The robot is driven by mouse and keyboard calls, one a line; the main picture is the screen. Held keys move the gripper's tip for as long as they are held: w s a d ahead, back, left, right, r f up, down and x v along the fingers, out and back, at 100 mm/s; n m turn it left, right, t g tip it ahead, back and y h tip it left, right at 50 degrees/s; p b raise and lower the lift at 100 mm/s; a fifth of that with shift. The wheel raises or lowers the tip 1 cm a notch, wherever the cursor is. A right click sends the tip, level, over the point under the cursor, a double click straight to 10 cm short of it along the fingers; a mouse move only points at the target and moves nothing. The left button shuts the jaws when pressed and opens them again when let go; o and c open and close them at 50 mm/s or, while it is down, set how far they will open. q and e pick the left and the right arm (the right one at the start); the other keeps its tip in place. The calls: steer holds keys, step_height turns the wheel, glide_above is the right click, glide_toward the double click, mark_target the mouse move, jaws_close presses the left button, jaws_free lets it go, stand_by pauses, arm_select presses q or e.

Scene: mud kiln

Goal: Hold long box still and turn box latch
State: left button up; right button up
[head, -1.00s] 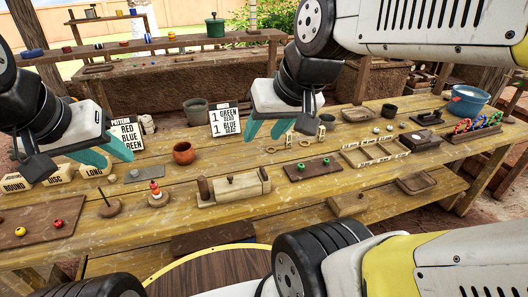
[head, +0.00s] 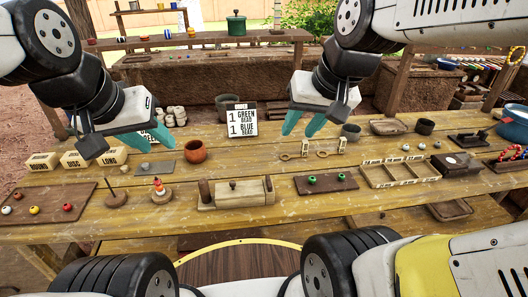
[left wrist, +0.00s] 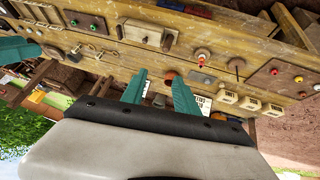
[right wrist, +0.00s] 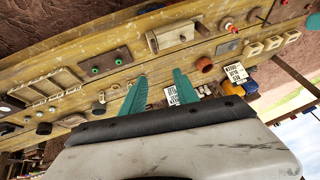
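A long wooden box (head: 237,192) lies on the table's front middle, with a knob on top and a dark upright peg at its left end. It also shows in the left wrist view (left wrist: 148,33) and the right wrist view (right wrist: 178,35). I cannot make out which part is the latch. My left gripper (head: 165,142) is open and empty, above the table behind and left of the box. My right gripper (head: 300,133) is open and empty, above the table behind and right of the box. Neither touches the box.
An orange pot (head: 195,152) and a bead sign (head: 243,121) stand behind the box. A ringed peg (head: 160,193) is left of it, a board with green beads (head: 326,183) right. A divided tray (head: 398,172) lies further right. Labelled bins (head: 78,159) stand left.

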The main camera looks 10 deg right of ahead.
arm_select(q)
steer(key=shift+s, duration=0.2)
steer(key=shift+o, duration=0.4)
steer(key=shift+s, duration=0.15)
steer(key=o, duration=0.3)
steer(key=n+g+y, duration=0.2)
steer(key=n+g, duration=0.4)
steer(key=n, duration=1.7)
glide_above(205, 192)
steer(key=w, duration=0.1)
steer(key=f, duration=2.3)
steer(key=shift+w+a+f, duration=0.15)
steer(key=shift+w+f, duration=0.05)
steer(key=shift+w+f+n, duration=0.1)
steer(key=shift+f+n, duration=0.3)
steer(key=shift+f, duration=0.3)
step_height(205, 192, down, 7)
steer(key=shift+f, duration=0.15)
arm_select(e)
steer(key=w+a+f+m+g+h, duration=0.1)
steer(key=w+a+f+m+g, duration=0.1)
steer(key=w+f, duration=0.5)
steer(key=w+a+f+m+g+h, duration=0.1)
steer(key=w+a+f+m+g, duration=0.1)
steer(key=w+f+m, duration=0.3)
steer(key=w+f+g, duration=0.1)
steer(key=w+f, duration=0.2)
steer(key=f, duration=0.2)
steer(key=shift+f+g, duration=0.3)
steer(key=shift+f, duration=0.05)
